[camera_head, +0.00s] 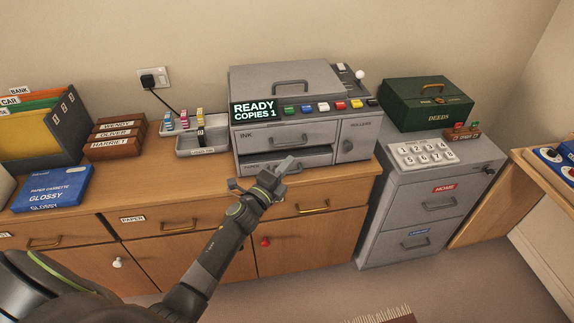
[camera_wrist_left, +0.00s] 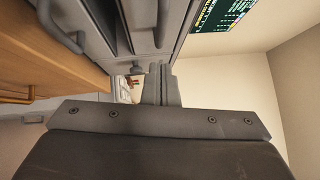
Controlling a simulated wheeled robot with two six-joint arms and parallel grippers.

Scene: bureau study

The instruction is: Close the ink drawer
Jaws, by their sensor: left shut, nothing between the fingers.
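The ink drawer (camera_head: 260,143) is the upper grey front on the copier (camera_head: 290,80), labelled INK, with a bar handle. It looks near flush with the copier's face, but I cannot tell whether a small gap is left. My left gripper (camera_head: 285,164) is shut and empty, in front of and below the ink drawer, by the paper drawer (camera_head: 262,168). In the left wrist view the shut fingers (camera_wrist_left: 160,84) point along the grey copier face, close to a handle (camera_wrist_left: 163,20); contact cannot be told. My right gripper is out of view.
A rollers door (camera_head: 357,139) with a knob is right of the ink drawer. A small tray (camera_head: 203,145) with coloured cartridges stands left of the copier. A grey filing cabinet (camera_head: 413,228) stands right of the wooden sideboard (camera_head: 190,215). Open floor lies in front.

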